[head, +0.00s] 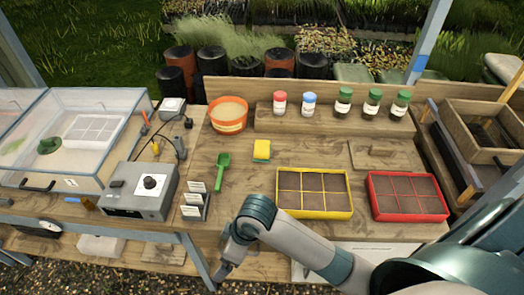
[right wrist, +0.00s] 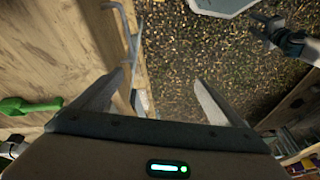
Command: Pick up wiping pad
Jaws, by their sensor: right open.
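The pad does not show in that view. A dark jointed part, apparently my left gripper (right wrist: 278,38), shows at the top right there; its jaw state is unclear.
A yellow-rimmed tray (head: 314,215) and red tray (head: 408,217) lie to the right. Bench around the pad is clear.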

